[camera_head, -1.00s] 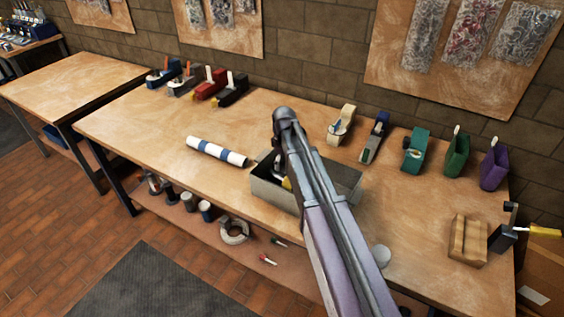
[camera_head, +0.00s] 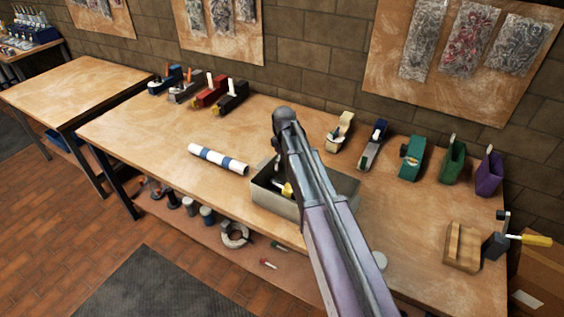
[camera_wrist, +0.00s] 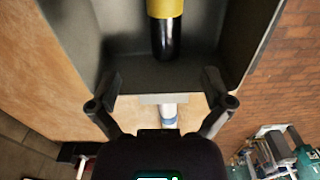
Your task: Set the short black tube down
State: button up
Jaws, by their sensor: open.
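A short tube, black with a yellow part (camera_wrist: 165,38), lies in the grey bin (camera_wrist: 80,35) in the wrist view. A bit of yellow (camera_head: 287,190) shows inside the same bin (camera_head: 275,200) in the head view. My gripper (camera_wrist: 161,92) is open, its two fingers apart at the bin's near wall, with the tube's black end beyond them. Nothing is held between the fingers.
A white and blue striped roll (camera_head: 218,159) lies left of the bin on the wooden bench (camera_head: 150,135). Tape dispensers and coloured holders line the back. A wooden block (camera_head: 462,247) stands at the right. The bench's left part is mostly clear.

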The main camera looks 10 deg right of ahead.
dwell(0.3)
jog(key=s+d+m, duration=0.3)
jog(key=s+m, duration=0.2)
jog(key=s, duration=0.6)
jog(key=s+d+m, duration=0.3)
jog(key=s+m, duration=0.2)
jog(key=s, duration=0.6)
jog(key=shift+d, duration=0.35)
